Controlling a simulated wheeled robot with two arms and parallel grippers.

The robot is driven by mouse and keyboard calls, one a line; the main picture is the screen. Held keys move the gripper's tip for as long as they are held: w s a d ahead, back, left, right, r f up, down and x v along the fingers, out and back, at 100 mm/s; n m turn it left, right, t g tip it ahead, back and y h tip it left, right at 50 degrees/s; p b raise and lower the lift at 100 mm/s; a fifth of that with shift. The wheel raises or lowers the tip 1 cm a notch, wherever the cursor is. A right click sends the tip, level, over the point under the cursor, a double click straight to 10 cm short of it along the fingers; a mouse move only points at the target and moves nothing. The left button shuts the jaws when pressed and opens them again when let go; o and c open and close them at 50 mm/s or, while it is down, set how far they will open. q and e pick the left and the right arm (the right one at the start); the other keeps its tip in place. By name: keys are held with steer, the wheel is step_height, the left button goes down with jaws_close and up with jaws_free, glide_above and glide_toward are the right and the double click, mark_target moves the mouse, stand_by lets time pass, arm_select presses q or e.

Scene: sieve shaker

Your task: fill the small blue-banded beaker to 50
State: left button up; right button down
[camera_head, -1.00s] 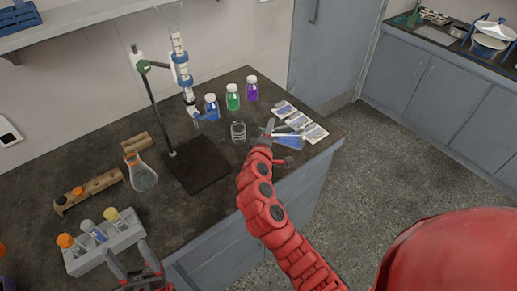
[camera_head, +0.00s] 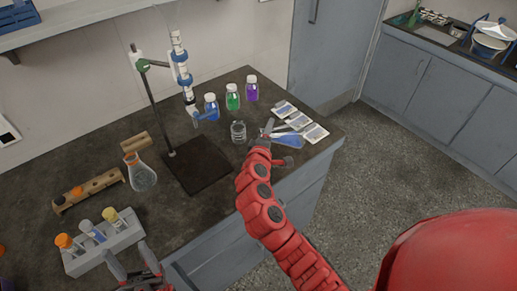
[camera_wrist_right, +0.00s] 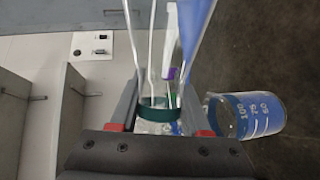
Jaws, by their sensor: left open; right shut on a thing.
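The small beaker (camera_head: 238,132) stands on the dark bench right of the burette stand. In the right wrist view the beaker (camera_wrist_right: 248,115) shows white marks 100, 75 and 50 on blue; I cannot tell whether the blue is band or liquid. My right gripper (camera_head: 267,128) is just right of the beaker, shut on a flask (camera_head: 290,141) with blue liquid. The flask lies tilted; its neck with a teal ring (camera_wrist_right: 160,113) is between the jaws in the wrist view. My left gripper (camera_head: 132,258) is open and empty at the bench's front edge.
A burette on a stand (camera_head: 190,165) rises left of the beaker. Blue, green (camera_head: 232,97) and purple bottles stand behind. Flat packets (camera_head: 300,122) lie right. A tube rack (camera_head: 105,243), a wooden rack (camera_head: 88,190) and an orange-necked flask (camera_head: 142,177) fill the left.

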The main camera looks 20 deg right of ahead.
steer(key=shift+a+f+n+h+b, duration=0.15)
steer(key=shift+f+n+h+b, duration=0.15)
steer(key=shift+n+b, duration=0.35)
stand_by(1.8)
